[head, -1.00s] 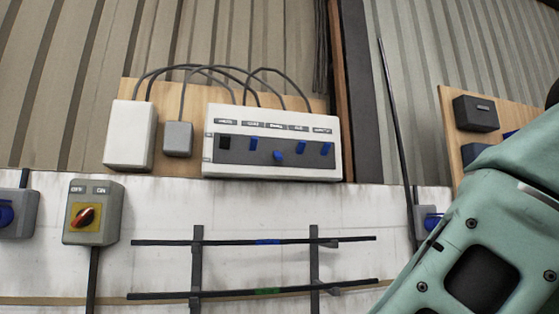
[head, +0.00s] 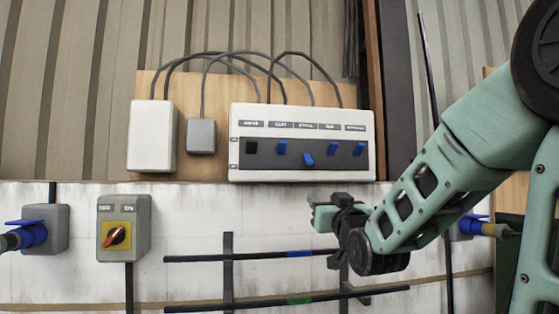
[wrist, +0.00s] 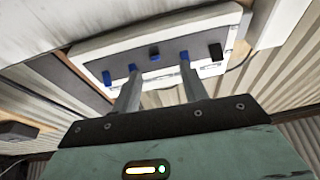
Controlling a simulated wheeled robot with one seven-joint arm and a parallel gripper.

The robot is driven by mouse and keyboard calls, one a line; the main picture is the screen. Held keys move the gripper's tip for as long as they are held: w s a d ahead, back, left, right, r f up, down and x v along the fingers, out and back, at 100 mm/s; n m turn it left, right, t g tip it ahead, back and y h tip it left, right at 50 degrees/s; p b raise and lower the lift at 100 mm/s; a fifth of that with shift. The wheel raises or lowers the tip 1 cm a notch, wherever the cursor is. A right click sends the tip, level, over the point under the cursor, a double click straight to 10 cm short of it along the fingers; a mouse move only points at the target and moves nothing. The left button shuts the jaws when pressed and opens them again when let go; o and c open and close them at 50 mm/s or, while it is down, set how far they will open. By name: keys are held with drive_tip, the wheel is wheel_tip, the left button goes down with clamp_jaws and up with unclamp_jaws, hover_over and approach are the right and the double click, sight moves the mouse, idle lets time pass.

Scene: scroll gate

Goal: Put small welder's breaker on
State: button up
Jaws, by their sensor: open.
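The white breaker panel (head: 300,113) is on a wooden board on the wall. Its dark strip holds a row of switches under small labels too blurred to read. From the left come a black switch (head: 251,147), then a blue one (head: 283,147), a middle blue switch (head: 308,159) that sits lower than the others, and two more raised blue ones. I cannot tell by label which is the small welder's. My gripper (head: 322,208) is open and empty, below the panel. In the wrist view the panel appears upside down beyond the fingers (wrist: 160,72), with the middle switch (wrist: 154,54) between them.
A white box (head: 152,135) and a small grey box (head: 201,136) are left of the panel, with cables looping above. A red rotary switch (head: 117,235) is lower left. Horizontal black rods (head: 240,256) on brackets run below my gripper. A blue plug socket (head: 45,230) is far left.

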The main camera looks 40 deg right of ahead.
wheel_tip(320, 180, up, 3)
drive_tip(key=s+d+h, duration=0.1)
drive_tip(key=h, duration=0.1)
drive_tip(key=p, duration=1.1)
approach(310, 164)
drive_tip(key=shift+m, duration=0.3)
drive_tip(key=x, duration=0.9)
drive_tip(key=shift+s+r, duration=0.1)
drive_tip(key=shift+r, duration=0.05)
drive_tip(key=shift+w+d+p, duration=0.2)
drive_tip(key=shift+w+p, duration=0.1)
drive_tip(key=shift+p, duration=0.05)
clamp_jaws()
